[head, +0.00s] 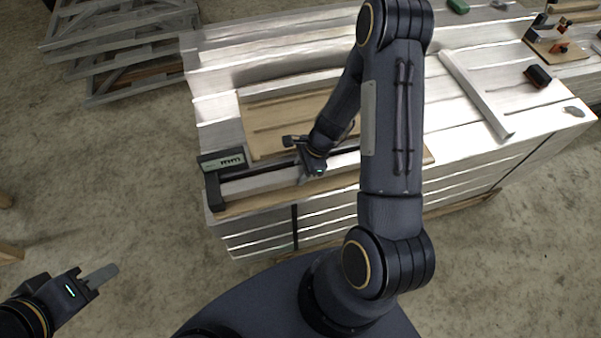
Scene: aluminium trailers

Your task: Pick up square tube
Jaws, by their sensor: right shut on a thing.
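A pale silver square tube (260,184) lies lengthwise along the near edge of the bench, beside a dark bar-like tool. My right gripper (304,175) reaches down over the bench and is shut on the tube near its visible middle. My forearm hides the tube's right part. A second pale tube (478,92) lies slantwise on the right of the bench, apart from the gripper. My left gripper (104,276) is low at the left, over the floor, away from the bench. Only one grey finger shows clearly, so its opening cannot be told.
The bench (480,148) has a white slatted top. A black measuring tool (222,160) with a display stands at its left end. A wooden board (268,112) lies behind the tube. A dark block (538,76) stands at right. Frames (125,45) are stacked at upper left. Floor at left is mostly clear.

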